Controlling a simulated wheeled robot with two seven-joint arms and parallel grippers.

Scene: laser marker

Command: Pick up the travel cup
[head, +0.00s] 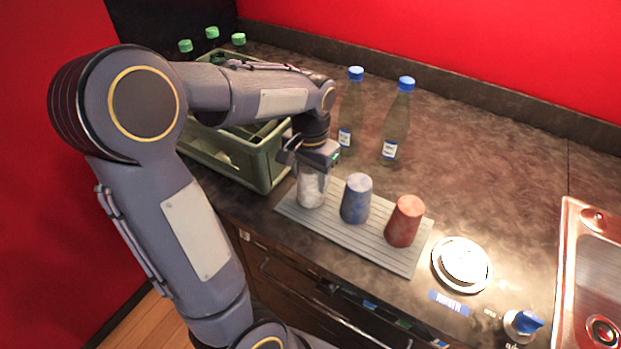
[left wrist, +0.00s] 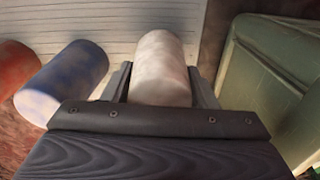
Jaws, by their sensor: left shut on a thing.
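Three cups stand in a row on a grey ribbed mat (head: 344,233): a white one (head: 309,192), a blue one (head: 356,199) and a red one (head: 404,222). The frames do not label which is the travel cup. My left gripper (head: 314,172) is at the white cup, with its fingers on either side and shut on it. In the left wrist view the white cup (left wrist: 162,70) sits between the two fingers, with the blue cup (left wrist: 64,82) to its left and part of the red cup (left wrist: 14,66) beyond. My right gripper is not in view.
A green crate (head: 262,165) with green-capped bottles stands left of the mat, close to the gripper. Two blue-capped bottles (head: 350,112) (head: 397,122) stand behind the cups. A round white disc (head: 462,264) and a sink (head: 590,270) are at right. The counter's back right is clear.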

